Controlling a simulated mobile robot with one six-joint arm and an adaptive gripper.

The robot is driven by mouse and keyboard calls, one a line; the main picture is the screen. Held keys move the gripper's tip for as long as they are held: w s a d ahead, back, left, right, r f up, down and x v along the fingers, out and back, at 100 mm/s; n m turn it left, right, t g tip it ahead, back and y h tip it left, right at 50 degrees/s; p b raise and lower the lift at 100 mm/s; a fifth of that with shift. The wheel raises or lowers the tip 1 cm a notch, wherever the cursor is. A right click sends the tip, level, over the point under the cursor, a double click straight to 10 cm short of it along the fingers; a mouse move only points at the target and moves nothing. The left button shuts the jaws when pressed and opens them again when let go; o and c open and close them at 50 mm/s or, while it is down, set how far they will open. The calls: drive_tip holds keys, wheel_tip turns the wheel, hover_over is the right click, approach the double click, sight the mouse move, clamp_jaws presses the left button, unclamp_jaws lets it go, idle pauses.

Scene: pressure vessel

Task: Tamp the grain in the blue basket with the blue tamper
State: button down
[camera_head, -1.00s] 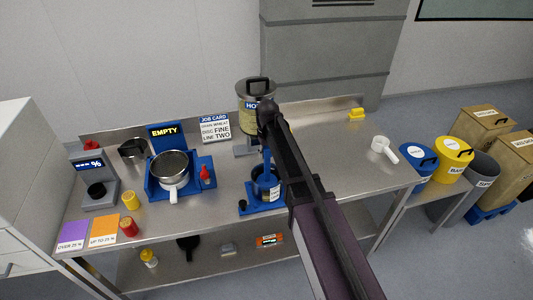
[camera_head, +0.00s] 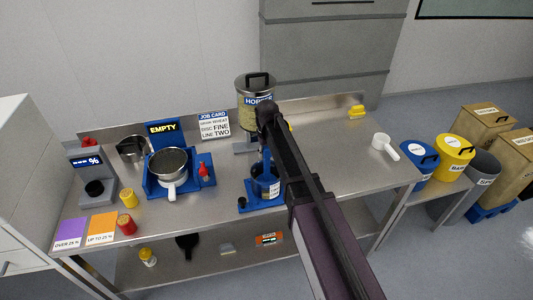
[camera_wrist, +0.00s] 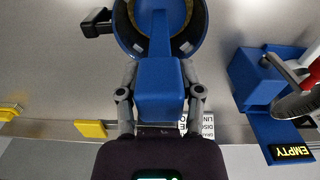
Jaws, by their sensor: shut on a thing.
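The blue tamper (camera_wrist: 158,92) is between the fingers of my gripper (camera_wrist: 158,85) in the wrist view, its block clasped from both sides. Its narrow shaft extends into the blue basket (camera_wrist: 121,32), which shows as a round rim at the top of that view. A tan ring of what looks like grain shows inside around the shaft. In the head view, the tamper (camera_head: 266,158) stands roughly upright in the basket (camera_head: 268,187). My arm hides the gripper's fingers there. The tamper's foot is hidden, so contact with the grain cannot be told.
A hopper (camera_head: 255,88) stands behind the basket. A white scoop (camera_head: 384,146) lies right. The steel table (camera_head: 335,150) is clear between.

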drive_tip(key=shift+f+b, duration=1.15)
drive_tip(key=shift+f, duration=0.15)
drive_tip(key=shift+r, duration=0.1)
drive_tip(key=shift+r+p, duration=1.4)
drive_tip(key=shift+p, duration=0.05)
drive_tip(key=shift+f, duration=0.15)
drive_tip(key=shift+f+b, duration=1.35)
drive_tip(key=shift+b, duration=0.1)
drive_tip(key=shift+r, duration=0.1)
